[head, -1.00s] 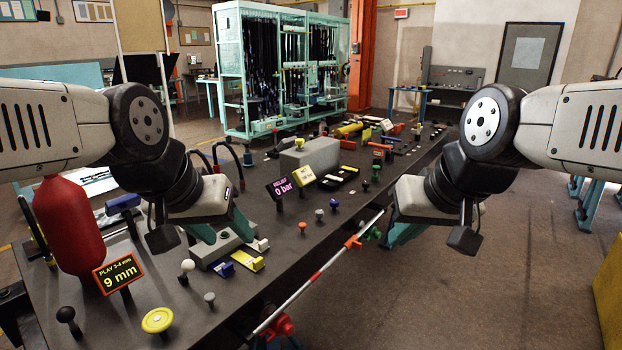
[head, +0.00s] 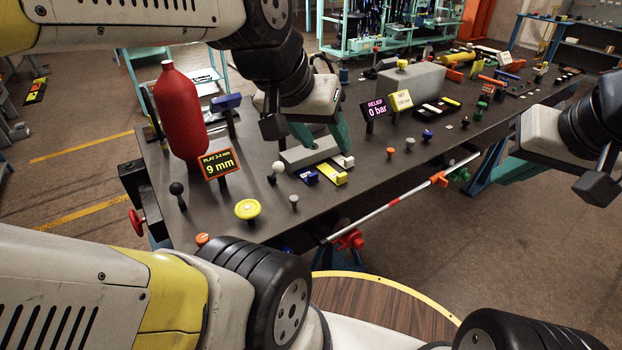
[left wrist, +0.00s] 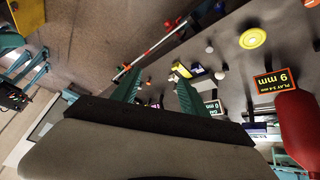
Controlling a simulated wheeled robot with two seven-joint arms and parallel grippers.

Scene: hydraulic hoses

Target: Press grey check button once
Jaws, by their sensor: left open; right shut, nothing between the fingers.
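Two greyish round knobs stand on the dark table. One grey knob (head: 294,200) is near the front edge, right of the yellow mushroom button (head: 247,209). Another pale grey knob (head: 410,143) is between an orange knob (head: 390,153) and a blue knob (head: 427,134). I cannot tell which is the check button. My left gripper (head: 330,146) is open and empty above a grey block with coloured levers, behind the front grey knob. In the left wrist view that knob (left wrist: 209,49) lies right of the fingers (left wrist: 158,72). My right gripper (head: 500,176) is shut and empty by the table's right edge.
A red cylinder (head: 180,110), a "9 mm" sign (head: 219,164), a black knob (head: 177,188) and a white knob (head: 278,168) stand at left. A "0 bar" sign (head: 376,108) is further back. A red-and-white rod (head: 385,207) runs along the front edge.

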